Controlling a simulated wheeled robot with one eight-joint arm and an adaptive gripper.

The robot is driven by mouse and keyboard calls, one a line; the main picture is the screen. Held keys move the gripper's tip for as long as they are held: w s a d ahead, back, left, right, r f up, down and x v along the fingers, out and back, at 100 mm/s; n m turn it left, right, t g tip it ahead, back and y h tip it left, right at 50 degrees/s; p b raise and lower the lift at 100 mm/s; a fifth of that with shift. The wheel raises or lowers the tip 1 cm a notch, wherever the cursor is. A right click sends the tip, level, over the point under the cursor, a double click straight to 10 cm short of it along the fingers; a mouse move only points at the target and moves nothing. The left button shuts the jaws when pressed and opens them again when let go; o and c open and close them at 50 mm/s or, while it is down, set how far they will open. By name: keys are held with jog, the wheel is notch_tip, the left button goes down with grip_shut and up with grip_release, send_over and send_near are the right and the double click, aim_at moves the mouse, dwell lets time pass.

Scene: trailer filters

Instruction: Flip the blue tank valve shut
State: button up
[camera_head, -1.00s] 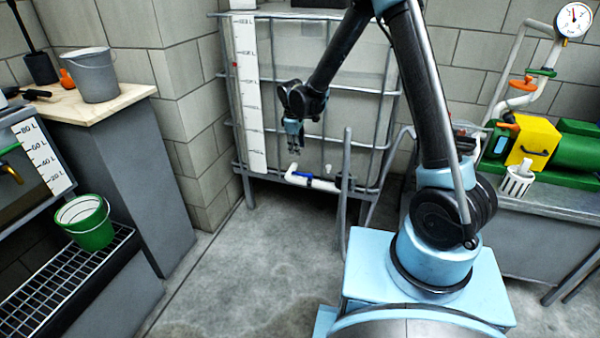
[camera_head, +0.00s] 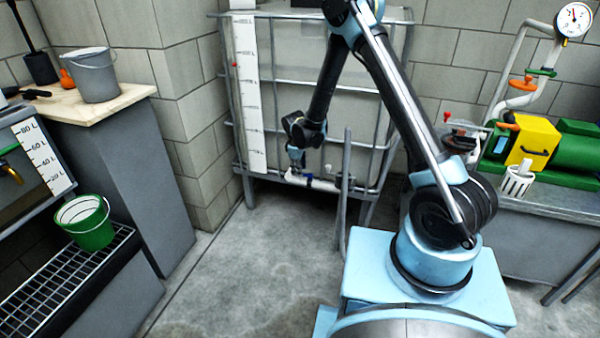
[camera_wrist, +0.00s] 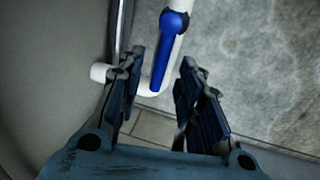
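The blue tank valve (camera_wrist: 171,48) is a blue lever with a round hub on a white pipe (camera_wrist: 153,82) at the tank's foot. In the wrist view its lever lies along the pipe, pointing down toward the gap between my fingers. In the head view the blue valve (camera_head: 309,177) shows only as a small bit on the white pipe, partly hidden by my gripper. My gripper (camera_wrist: 158,88) is open and empty, its two fingers to either side of the lever's line. In the head view my gripper (camera_head: 297,164) hangs just above the pipe, against the tank front.
The caged white tank (camera_head: 290,105) stands at the back wall, with metal bars in front of it. A grey upright post (camera_head: 345,180) stands close right of the valve. A pump bench (camera_head: 560,195) is at right. The middle floor is clear.

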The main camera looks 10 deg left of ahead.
jog(key=shift+w+f, duration=0.15)
jog(key=shift+f, duration=0.75)
grip_shut()
jog(key=shift+d, duration=0.15)
jog(key=shift+a, duration=0.2)
